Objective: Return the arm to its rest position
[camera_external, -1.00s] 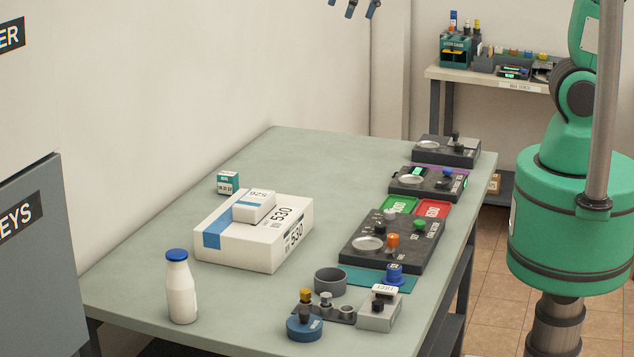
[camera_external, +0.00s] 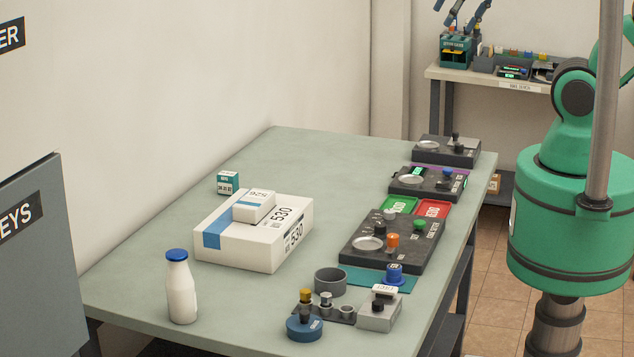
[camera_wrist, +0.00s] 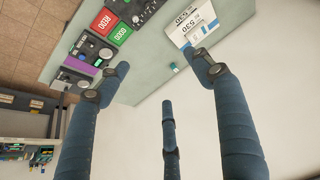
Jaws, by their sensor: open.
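My gripper (camera_external: 458,14) shows at the top of the external view, high up and in front of the far bench in the picture. In the wrist view my gripper (camera_wrist: 163,75) has its three blue fingers spread apart with nothing between them. My green arm stands at the right, its upper part partly hidden by a grey pole (camera_external: 606,110). The gripper is apart from the table and touches nothing that I can see.
The green-grey table (camera_external: 300,155) bears a white parcel box (camera_external: 240,250), a milk bottle (camera_external: 181,290), dark scale panels (camera_external: 425,255) and a grey ring (camera_external: 331,281). A far bench (camera_external: 450,74) holds small items. The table's far left part is clear.

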